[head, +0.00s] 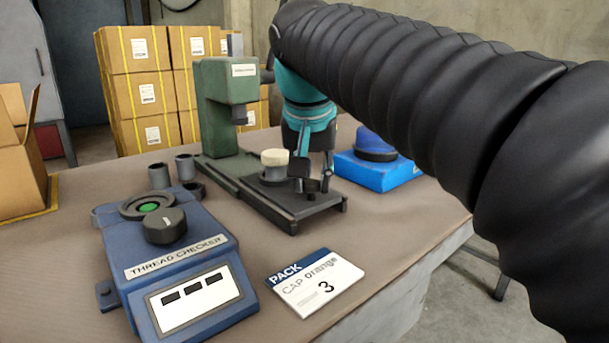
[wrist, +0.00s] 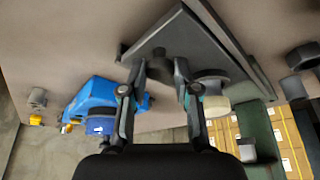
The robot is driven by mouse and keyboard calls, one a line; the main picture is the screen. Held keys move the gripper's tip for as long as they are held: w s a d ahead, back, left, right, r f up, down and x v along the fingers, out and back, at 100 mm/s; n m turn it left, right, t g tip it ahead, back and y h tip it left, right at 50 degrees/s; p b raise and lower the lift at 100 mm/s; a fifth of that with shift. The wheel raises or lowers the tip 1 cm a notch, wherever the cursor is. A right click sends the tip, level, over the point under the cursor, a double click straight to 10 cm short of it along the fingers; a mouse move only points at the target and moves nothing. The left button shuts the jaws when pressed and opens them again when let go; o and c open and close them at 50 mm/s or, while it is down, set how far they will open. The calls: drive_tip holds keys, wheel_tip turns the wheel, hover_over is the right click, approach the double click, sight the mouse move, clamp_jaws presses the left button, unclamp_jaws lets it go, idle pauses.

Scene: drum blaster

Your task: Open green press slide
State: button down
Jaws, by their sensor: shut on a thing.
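The green press (head: 217,115) stands on the table behind its dark grey slide (head: 297,212), which extends toward the front right. A grey holder with a cream cap (head: 275,157) on top stands on the slide. My gripper (head: 313,180) points down at the slide's front part, right of the cream cap. In the wrist view my gripper (wrist: 159,67) is shut on the slide's dark knob (wrist: 159,70); the fingers partly hide it. The wrist view also shows the slide plate (wrist: 185,35), the cream cap (wrist: 216,106) beside one finger, and the green press (wrist: 262,140).
A blue box (head: 377,175) with a round blue piece stands right of the slide. The thread checker (head: 180,262), dark cups (head: 160,176) and a pack card (head: 315,282) are at the left and front. Cartons (head: 145,90) stand behind.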

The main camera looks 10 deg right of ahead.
drive_tip(key=c, duration=0.8)
unclamp_jaws()
drive_tip(key=shift+c, duration=0.2)
drive_tip(key=v, duration=1.2)
drive_tip(key=shift+s, duration=0.1)
